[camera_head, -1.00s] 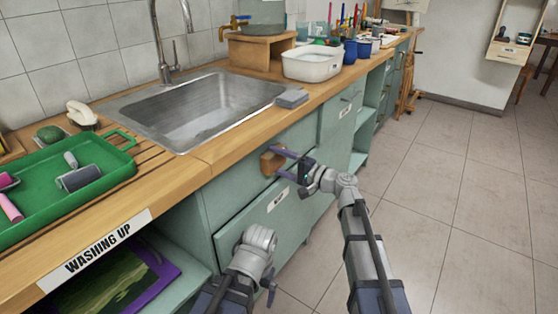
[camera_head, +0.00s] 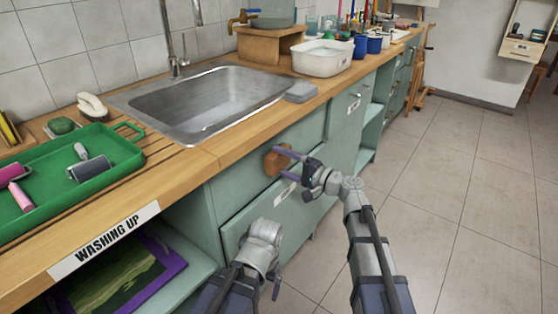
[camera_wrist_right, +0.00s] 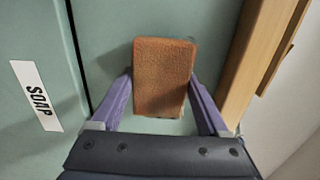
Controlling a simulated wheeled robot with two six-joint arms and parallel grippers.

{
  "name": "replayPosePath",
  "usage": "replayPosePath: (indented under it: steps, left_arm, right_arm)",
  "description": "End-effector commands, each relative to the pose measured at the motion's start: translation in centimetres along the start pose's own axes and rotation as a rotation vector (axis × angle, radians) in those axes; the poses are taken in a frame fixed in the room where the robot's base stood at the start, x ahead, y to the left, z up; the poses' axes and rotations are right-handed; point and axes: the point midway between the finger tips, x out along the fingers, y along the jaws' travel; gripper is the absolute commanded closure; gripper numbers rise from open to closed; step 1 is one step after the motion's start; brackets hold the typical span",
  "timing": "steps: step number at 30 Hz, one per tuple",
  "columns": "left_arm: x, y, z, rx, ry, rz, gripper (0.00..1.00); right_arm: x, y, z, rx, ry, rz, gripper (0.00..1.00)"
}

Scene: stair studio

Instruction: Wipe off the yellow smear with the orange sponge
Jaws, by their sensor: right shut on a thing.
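The orange sponge (camera_head: 276,161) is a small brown-orange block held in front of the green drawer fronts, just below the counter edge. My right gripper (camera_head: 291,164) is shut on it, with a purple finger at each side. In the right wrist view the sponge (camera_wrist_right: 163,78) sits between the two fingers, its broad face showing, with a green front behind it. I cannot tell whether it touches that front. My left arm ends low in the head view near the cupboard; its jaws cannot be made out. I see no yellow smear in either view.
The wooden counter (camera_head: 190,165) holds a metal sink (camera_head: 205,105), a green tray (camera_head: 110,170) with rollers, a grey block (camera_head: 301,92) and a white basin (camera_head: 322,59). A SOAP label (camera_wrist_right: 37,95) marks one front. The tiled floor (camera_head: 430,200) at right is clear.

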Motion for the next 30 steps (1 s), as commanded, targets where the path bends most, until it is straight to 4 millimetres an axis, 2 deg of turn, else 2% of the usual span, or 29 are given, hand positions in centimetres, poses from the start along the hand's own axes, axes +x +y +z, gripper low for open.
replayPosePath:
  steps: [13,25,30]
  left_arm:
    - [0.0,0.0,0.0,0.0,0.0,0.0,0.0]
    - [0.0,0.0,0.0,0.0,0.0,0.0,0.0]
    - [0.0,0.0,0.0,0.0,0.0,0.0,0.0]
  right_arm:
    - [-4.4,0.0,0.2,0.0,0.003,0.0,0.66]
    - [-4.8,0.0,0.1,0.0,0.002,0.0,0.66]
    - [-5.7,0.0,0.2,0.0,0.004,0.0,0.66]
